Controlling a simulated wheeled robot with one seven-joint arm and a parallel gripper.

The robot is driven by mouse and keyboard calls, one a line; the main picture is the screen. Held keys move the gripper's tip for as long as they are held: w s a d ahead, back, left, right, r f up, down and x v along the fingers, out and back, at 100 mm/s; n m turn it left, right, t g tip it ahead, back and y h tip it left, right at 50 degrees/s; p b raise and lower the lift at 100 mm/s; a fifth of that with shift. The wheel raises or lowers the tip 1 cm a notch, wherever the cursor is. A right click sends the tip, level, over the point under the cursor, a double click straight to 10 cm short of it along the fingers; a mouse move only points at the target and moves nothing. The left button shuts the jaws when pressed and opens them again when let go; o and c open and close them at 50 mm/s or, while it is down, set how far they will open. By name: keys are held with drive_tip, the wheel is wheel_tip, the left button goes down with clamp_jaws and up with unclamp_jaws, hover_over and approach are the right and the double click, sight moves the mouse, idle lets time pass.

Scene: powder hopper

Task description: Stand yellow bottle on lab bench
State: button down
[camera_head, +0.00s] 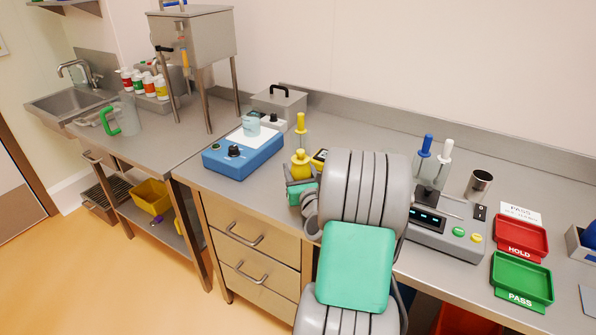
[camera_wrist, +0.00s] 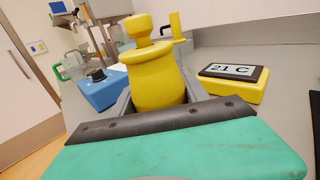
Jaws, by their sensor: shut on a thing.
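The yellow bottle (camera_head: 300,164) is upright, with a round body and a narrower knobbed top. In the wrist view the bottle (camera_wrist: 158,78) stands between the grey fingers of my gripper (camera_wrist: 155,100), seeming slightly tilted there. My gripper (camera_head: 300,183) is shut on the bottle's lower part. The bottle's base is hidden by the gripper, so I cannot tell whether it touches the lab bench (camera_head: 262,188). My arm covers part of the bench to the right of the bottle.
A blue device (camera_head: 241,153) with a knob stands left of the bottle. A yellow display unit reading 21 C (camera_wrist: 232,88) is close on its right. A yellow-handled tool (camera_head: 300,123) stands behind. A grey console (camera_head: 437,235), red tray (camera_head: 521,236) and green tray (camera_head: 522,281) lie further right.

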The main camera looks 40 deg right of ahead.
drive_tip(key=c, duration=1)
unclamp_jaws()
drive_tip(key=shift+f, duration=0.2)
drive_tip(key=shift+c, duration=0.2)
drive_tip(key=o, duration=0.5)
drive_tip(key=shift+c, duration=0.2)
drive_tip(key=shift+r, duration=0.1)
